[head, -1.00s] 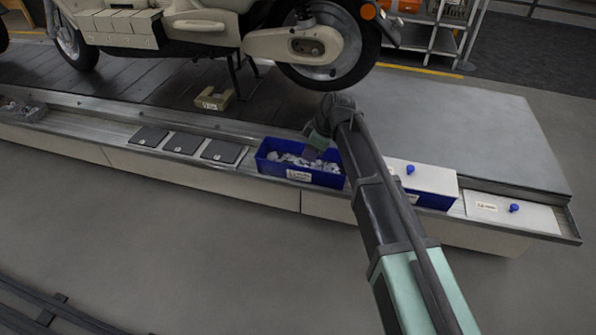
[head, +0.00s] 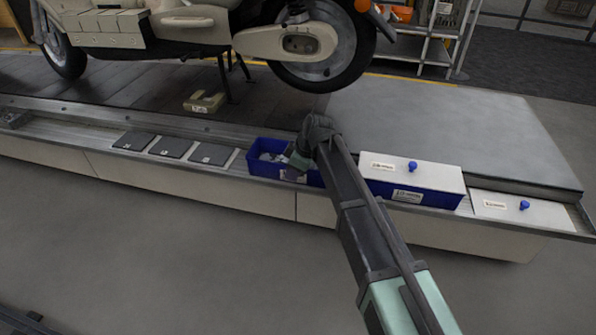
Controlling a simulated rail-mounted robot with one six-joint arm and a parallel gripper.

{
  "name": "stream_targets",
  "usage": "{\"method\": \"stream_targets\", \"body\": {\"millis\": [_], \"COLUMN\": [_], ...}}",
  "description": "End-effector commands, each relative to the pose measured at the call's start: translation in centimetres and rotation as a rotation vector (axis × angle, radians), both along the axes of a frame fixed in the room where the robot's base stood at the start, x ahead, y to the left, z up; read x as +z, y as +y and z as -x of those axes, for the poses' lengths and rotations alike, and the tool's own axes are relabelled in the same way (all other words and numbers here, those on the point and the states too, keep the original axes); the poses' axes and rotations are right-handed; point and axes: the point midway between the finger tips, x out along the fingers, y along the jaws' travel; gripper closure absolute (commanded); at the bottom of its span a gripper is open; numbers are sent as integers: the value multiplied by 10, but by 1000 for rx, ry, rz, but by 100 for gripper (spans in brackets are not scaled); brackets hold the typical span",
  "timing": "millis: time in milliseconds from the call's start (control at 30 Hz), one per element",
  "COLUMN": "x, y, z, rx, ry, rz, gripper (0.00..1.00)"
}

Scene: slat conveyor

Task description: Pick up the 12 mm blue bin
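An open blue bin (head: 262,170) filled with small pale parts sits on the ledge at the conveyor's near edge. A second blue bin (head: 440,200) stands to its right, under a white lid (head: 385,167) with a blue knob. Both carry labels, but the sizes are too small to read, so I cannot tell which is the 12 mm one. My gripper (head: 298,164) points down at the right part of the open bin and hides that end and most of its label. Its fingers are not clear; I cannot tell whether they touch the bin or hold anything.
Several dark square plates (head: 171,147) lie on the ledge to the left. A white lid (head: 520,209) with a blue knob lies at the far right. A beige U-shaped block (head: 204,103) sits on the slats below a scooter (head: 300,40). The grey platform (head: 450,130) is clear.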

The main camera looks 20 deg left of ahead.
Motion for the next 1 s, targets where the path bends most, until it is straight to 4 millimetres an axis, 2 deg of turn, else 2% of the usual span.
{"method": "stream_targets", "body": {"millis": [33, 133, 1000], "x": [0, 0, 0], "y": [0, 0, 0], "z": [0, 0, 1], "rx": [0, 0, -1], "ry": [0, 0, 4], "rz": [0, 0, 0], "gripper": [84, 100, 100]}}
